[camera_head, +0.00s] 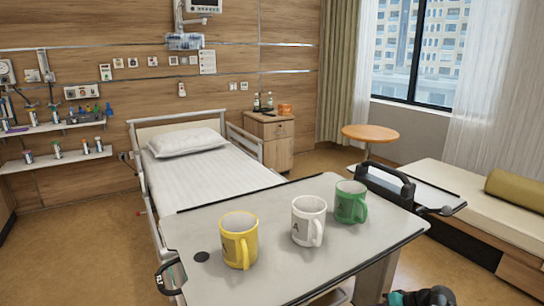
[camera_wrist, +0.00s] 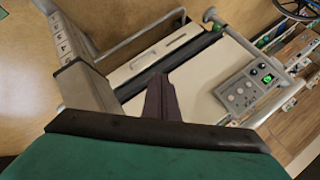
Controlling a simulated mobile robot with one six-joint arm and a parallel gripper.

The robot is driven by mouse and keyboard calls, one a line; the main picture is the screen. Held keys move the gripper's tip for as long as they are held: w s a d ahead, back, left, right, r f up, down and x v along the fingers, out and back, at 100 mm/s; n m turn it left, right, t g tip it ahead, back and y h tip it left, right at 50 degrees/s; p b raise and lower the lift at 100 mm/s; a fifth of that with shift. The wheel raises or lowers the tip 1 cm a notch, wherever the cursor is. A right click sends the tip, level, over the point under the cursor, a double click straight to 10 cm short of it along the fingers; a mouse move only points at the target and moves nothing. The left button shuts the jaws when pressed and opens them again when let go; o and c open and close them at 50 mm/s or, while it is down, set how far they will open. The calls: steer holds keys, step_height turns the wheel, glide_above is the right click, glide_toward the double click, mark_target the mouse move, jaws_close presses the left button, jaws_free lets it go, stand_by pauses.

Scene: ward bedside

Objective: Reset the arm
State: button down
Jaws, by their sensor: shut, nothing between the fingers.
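My gripper (camera_wrist: 163,97) shows in the wrist view as dark fingers closed together beyond the green housing. Nothing is held between them. It points toward a pale panel-like surface with a grey control panel (camera_wrist: 244,92) with buttons and a green light to its right. I cannot tell how far the fingers are from that surface. In the head view only a dark and teal piece, seemingly of my arm, shows at the lower right edge. The fingers are not visible there.
The overbed table (camera_head: 285,255) in front bears a yellow mug (camera_head: 238,240), a white mug (camera_head: 308,221) and a green mug (camera_head: 350,202). The bed (camera_head: 205,178) lies behind it. A bedside cabinet (camera_head: 270,140), a round table (camera_head: 370,133) and a couch (camera_head: 470,202) stand beyond.

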steer(key=s+a+f+g+h+p, duration=0.3)
steer(key=s+a+f+g+p, duration=0.3)
steer(key=s+a+f, duration=0.8)
steer(key=s+f+g+h+p, duration=0.2)
steer(key=s+p, duration=0.1)
steer(key=s, duration=0.7)
steer(key=s+f+g+h+p, duration=0.2)
steer(key=s+h+p, duration=0.1)
steer(key=s, duration=0.7)
steer(key=shift+s+a+g, duration=0.4)
